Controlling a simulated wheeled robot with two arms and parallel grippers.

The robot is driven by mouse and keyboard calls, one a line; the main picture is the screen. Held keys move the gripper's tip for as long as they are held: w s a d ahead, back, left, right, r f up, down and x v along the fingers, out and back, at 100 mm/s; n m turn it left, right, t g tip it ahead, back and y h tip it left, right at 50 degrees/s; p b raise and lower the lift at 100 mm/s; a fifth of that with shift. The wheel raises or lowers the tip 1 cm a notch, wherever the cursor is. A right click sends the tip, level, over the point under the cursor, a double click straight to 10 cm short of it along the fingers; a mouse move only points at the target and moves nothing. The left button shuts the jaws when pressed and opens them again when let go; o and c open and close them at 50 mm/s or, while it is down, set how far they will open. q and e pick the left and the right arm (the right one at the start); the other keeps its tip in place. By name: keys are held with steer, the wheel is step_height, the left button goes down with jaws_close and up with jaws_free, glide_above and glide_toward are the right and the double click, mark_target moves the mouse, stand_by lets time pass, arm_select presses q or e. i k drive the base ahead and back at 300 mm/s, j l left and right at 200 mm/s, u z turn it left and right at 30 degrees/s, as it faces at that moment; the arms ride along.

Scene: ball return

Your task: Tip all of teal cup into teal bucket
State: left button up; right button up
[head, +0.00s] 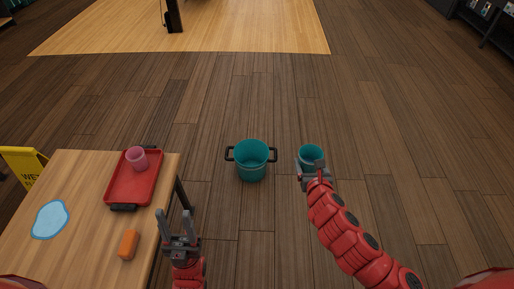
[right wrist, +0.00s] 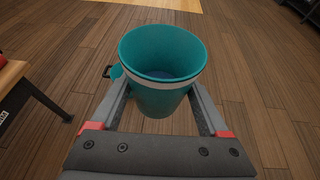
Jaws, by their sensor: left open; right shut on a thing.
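The teal bucket (head: 251,173) with two black handles stands upright on the floor in the middle of the head view. My right gripper (head: 314,170) is shut on the teal cup (head: 310,152), just right of the bucket and apart from it in that view. In the right wrist view the teal cup (right wrist: 165,50) is between the fingers, mouth up, with a pale band and something dark blue at its bottom. The bucket is mostly hidden behind it there; a black handle (right wrist: 106,72) shows. My left gripper (head: 177,218) is open and empty beside the table's right edge.
A wooden table (head: 85,190) at the left bears a red tray (head: 122,190) with a pink cup (head: 137,158), an orange block (head: 128,245) and a light blue patch (head: 50,219). A yellow wet-floor sign (head: 24,166) stands beyond it. Floor around the bucket is clear.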

mark_target(251, 156)
steer(key=i+l+u, duration=0.15)
steer(key=i, duration=0.35)
steer(key=i+l+u, duration=0.15)
steer(key=i+l, duration=0.2)
steer(key=i, duration=0.15)
steer(key=u, duration=1.05)
